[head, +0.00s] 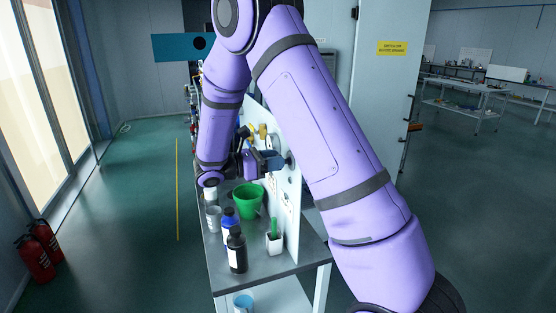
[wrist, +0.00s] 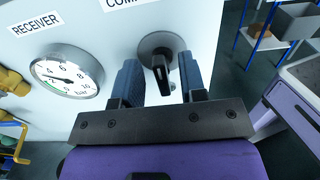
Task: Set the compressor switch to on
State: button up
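The compressor switch (wrist: 161,70) is a dark knob with a narrow grip on a round grey plate, mounted on the white panel (wrist: 215,25). A partly cut-off label reading "COM…" (wrist: 115,4) is above it. My gripper (wrist: 160,80) is open, with one blue-grey finger on each side of the knob and gaps on both sides. In the wrist view the knob's grip stands roughly upright. In the head view my gripper (head: 266,161) is at the panel's left face, and the switch is hard to make out there.
A round gauge (wrist: 66,78) under a "RECEIVER" label and yellow valve parts (wrist: 12,85) are left of the switch.

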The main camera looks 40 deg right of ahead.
jog(key=shift+s+d, duration=0.2)
jog(key=shift+d, duration=0.45)
grip_shut()
